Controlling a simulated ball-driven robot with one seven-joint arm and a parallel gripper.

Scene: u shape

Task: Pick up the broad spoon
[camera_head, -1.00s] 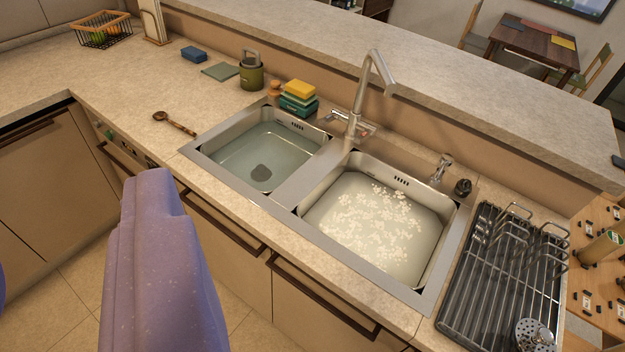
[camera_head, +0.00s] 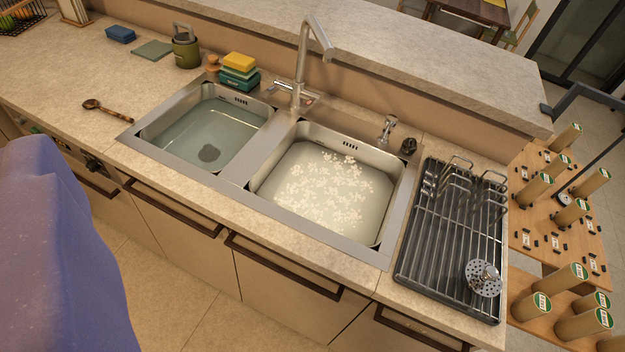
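A brown wooden spoon (camera_head: 107,110) lies on the counter left of the sink, its round bowl to the left and its handle pointing right. A metal perforated spoon-like utensil (camera_head: 484,278) rests on the dark drying rack at the right; its full shape is hard to tell. I cannot tell for certain which one is the broad spoon. A large purple part of my own arm fills the lower left of the view. My gripper's fingertips do not show, and nothing held is visible.
A double sink (camera_head: 250,180) holds water on the left and foamy water on the right. The faucet (camera_head: 302,65), sponges (camera_head: 239,70) and green canister (camera_head: 186,48) stand behind it. The drying rack (camera_head: 455,225) is right of it. Open floor lies before the cabinets.

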